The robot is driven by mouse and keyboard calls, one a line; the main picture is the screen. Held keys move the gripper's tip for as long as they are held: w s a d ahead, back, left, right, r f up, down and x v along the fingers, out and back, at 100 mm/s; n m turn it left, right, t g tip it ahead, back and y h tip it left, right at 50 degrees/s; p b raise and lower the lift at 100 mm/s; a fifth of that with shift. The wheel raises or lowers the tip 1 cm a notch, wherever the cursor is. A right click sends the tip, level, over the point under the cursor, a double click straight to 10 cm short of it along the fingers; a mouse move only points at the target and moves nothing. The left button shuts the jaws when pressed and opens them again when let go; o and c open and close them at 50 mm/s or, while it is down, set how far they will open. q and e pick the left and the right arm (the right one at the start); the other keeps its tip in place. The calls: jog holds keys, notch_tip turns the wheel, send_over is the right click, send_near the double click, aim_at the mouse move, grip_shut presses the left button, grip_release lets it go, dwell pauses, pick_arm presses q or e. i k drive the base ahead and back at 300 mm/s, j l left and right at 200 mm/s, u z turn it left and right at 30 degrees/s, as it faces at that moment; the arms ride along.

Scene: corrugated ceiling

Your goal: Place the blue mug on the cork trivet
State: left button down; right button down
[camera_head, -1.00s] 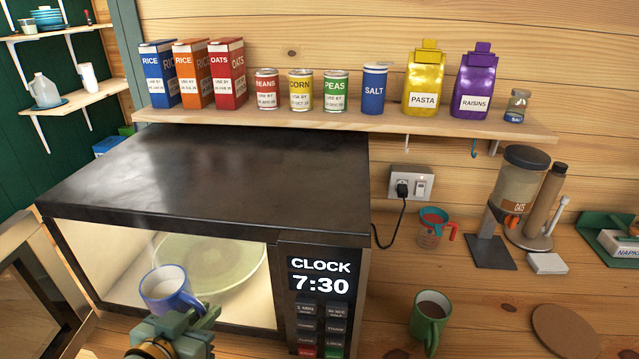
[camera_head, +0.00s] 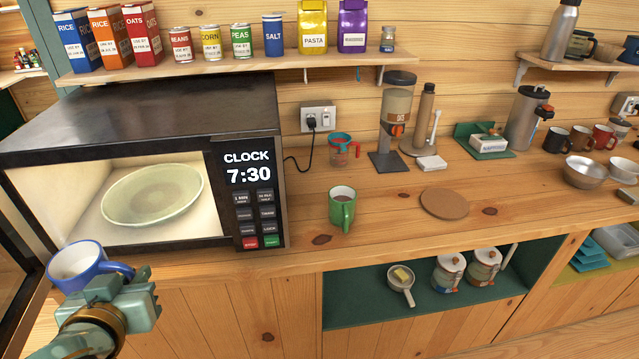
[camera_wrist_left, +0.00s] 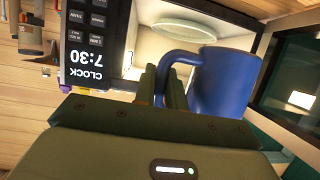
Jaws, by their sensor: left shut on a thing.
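The blue mug (camera_head: 76,262) is at the lower left of the head view, upright, in front of the open microwave. My left gripper (camera_head: 122,284) is shut on its handle. In the left wrist view the blue mug (camera_wrist_left: 226,82) hangs beside the fingers of my left gripper (camera_wrist_left: 160,88), which close on the handle. The round cork trivet (camera_head: 444,204) lies flat and bare on the wooden counter, far to the right of the mug. My right gripper is not in view.
The microwave (camera_head: 140,110) stands open with a green plate (camera_head: 152,195) inside. A green mug (camera_head: 342,208) stands on the counter between microwave and trivet.

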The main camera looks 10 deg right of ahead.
aim_at(449, 206)
jog(key=l+z, duration=0.15)
jog(key=z, duration=1.35)
jog(key=i+l+z, duration=0.1)
jog(key=i, duration=0.25)
jog(key=i+l, duration=0.25)
jog(key=i+l+z, duration=0.15)
jog(key=i, duration=0.3)
